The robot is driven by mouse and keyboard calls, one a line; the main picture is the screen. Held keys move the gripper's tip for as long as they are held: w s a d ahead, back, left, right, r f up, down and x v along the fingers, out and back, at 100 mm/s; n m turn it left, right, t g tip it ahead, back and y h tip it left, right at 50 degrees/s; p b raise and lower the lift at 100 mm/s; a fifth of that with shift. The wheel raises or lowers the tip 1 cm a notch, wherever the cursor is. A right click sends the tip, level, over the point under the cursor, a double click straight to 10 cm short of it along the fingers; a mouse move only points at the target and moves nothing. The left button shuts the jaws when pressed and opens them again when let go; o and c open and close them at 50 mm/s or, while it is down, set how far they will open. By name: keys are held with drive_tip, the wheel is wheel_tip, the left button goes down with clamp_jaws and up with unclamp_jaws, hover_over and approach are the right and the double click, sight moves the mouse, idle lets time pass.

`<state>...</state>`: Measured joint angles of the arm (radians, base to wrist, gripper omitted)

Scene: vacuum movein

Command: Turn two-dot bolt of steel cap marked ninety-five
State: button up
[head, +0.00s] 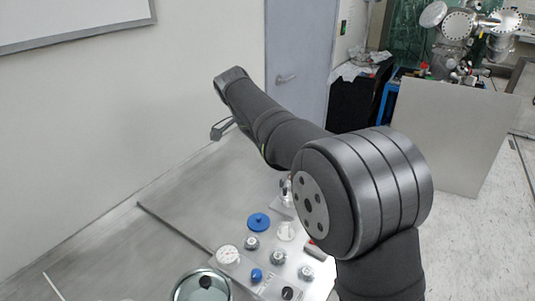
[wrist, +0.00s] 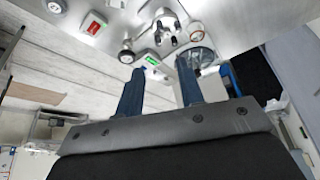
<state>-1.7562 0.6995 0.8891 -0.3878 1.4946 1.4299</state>
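My gripper (wrist: 160,67) shows in the wrist view with its two dark blue fingers apart and nothing held between them. In the head view the gripper (head: 222,128) is at the far end of my arm, over the back of the grey table. A steel fitting with several bolt-like posts (wrist: 167,27) is beyond the fingertips in the wrist view. I cannot tell whether it is the cap marked ninety-five. No number or dot marks are legible in either view, so I cannot pick out the two-dot bolt.
The head view shows a panel with a white gauge (head: 228,254), a blue wheel (head: 258,222) and several knobs, partly hidden by my arm. A round glass-topped vessel (head: 202,287) stands at the front. The table's left part (head: 110,245) is clear. A red switch (wrist: 93,23) shows in the wrist view.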

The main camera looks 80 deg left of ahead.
drive_tip(key=w+a+r+n+g+h, duration=0.15)
drive_tip(key=w+n+g, duration=0.25)
drive_tip(key=w+n, duration=0.55)
drive_tip(key=s+f, duration=0.1)
drive_tip(key=f, duration=0.4)
drive_tip(key=f+n, duration=0.1)
drive_tip(key=f, duration=0.5)
drive_tip(key=s+a+f+n, duration=0.1)
drive_tip(key=f, duration=0.5)
drive_tip(key=shift+s+f+n, duration=0.2)
drive_tip(key=shift+s+n, duration=0.05)
drive_tip(key=shift+s, duration=0.05)
clamp_jaws()
